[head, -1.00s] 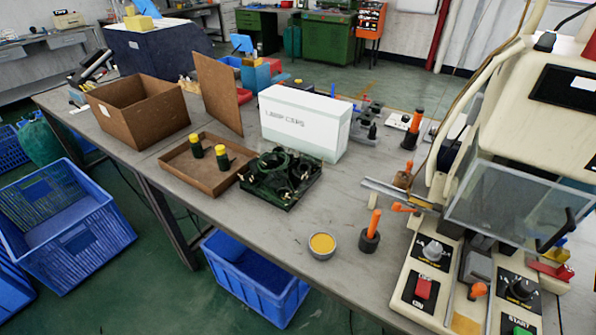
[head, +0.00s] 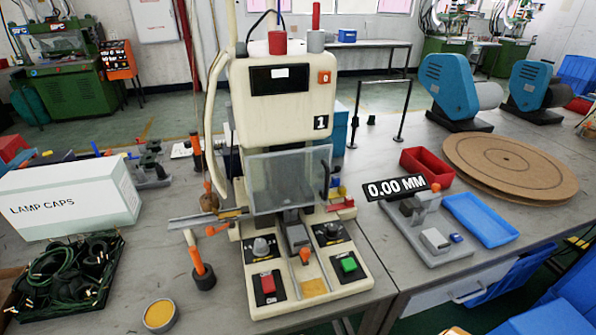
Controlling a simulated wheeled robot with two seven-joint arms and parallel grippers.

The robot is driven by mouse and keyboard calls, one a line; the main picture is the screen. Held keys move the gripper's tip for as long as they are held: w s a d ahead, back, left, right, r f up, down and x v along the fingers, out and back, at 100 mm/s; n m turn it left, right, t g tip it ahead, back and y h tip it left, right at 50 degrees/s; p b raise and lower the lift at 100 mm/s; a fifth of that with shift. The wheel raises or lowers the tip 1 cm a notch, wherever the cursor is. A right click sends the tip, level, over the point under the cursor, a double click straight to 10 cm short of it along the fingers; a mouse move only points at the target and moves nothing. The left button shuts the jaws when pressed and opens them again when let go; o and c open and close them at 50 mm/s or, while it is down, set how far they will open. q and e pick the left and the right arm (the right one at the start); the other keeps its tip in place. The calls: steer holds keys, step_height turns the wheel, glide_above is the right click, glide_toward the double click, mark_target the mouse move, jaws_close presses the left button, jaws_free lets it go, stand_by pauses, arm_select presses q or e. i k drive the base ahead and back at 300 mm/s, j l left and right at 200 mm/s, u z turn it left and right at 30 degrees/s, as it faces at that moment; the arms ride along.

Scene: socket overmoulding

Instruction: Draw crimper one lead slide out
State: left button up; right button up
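Crimper one (head: 285,110) is a cream machine marked "1" and stands in the middle of the head view. A clear guard (head: 288,180) hangs across its front. A narrow metal rail (head: 200,219) sticks out from its left side, with an orange handle (head: 217,229) just below it. An orange knob (head: 306,256) stands on the middle front of the base, above a yellow pad (head: 314,286). I cannot tell for certain which of these parts is the lead slide. Neither of my grippers is in view.
An orange-handled tool in a dark holder (head: 203,276) and a small cup (head: 159,315) stand left of the crimper. The lamp caps box (head: 70,197) and a tray of dark cables (head: 70,275) are further left. A gauge (head: 425,230), red bin (head: 427,168) and blue tray (head: 480,219) are right.

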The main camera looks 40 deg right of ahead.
mark_target(297, 240)
steer(key=z, duration=1.15)
